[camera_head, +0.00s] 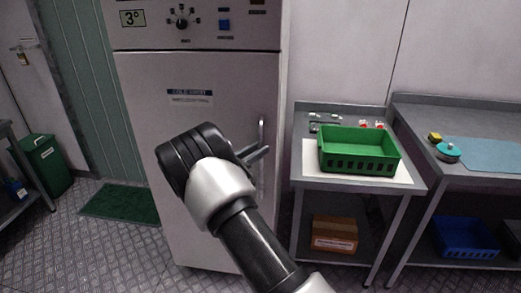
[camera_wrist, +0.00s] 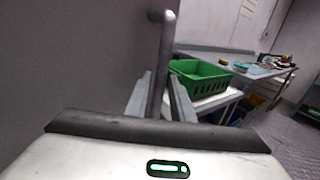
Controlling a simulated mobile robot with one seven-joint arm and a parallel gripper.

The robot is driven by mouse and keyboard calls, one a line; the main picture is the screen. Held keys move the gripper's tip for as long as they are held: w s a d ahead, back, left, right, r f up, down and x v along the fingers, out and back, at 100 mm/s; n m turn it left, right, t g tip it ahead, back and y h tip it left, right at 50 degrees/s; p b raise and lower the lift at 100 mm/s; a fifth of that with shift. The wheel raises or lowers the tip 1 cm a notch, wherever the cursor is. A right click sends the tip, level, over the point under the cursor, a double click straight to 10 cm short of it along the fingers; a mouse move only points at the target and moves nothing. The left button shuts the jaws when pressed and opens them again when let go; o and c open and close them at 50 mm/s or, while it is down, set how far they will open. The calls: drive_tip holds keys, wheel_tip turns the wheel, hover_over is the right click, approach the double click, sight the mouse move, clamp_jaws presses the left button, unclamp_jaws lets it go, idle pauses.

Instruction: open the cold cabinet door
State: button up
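The cold cabinet (camera_head: 210,75) is a tall pale unit with a control panel on top, and its door looks closed. The vertical bar handle (camera_head: 262,131) is on the right side of the door. My gripper (camera_head: 263,151) is at the lower part of the handle. In the wrist view the handle (camera_wrist: 164,45) rises between the two fingers of my gripper (camera_wrist: 160,77). The fingers are apart, with a visible gap on each side of the bar. My wrist hides part of the door in the head view.
A table right of the cabinet holds a green crate (camera_head: 357,164), with a cardboard box (camera_head: 335,235) on its lower shelf. Another bench (camera_head: 420,112) stands farther right. A green mat (camera_head: 122,203) and a green bin (camera_head: 46,165) are at left. Patterned floor is open in front.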

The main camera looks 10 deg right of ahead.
drive_tip(key=shift+w+d, duration=0.45)
drive_tip(key=shift+d, duration=0.15)
clamp_jaws()
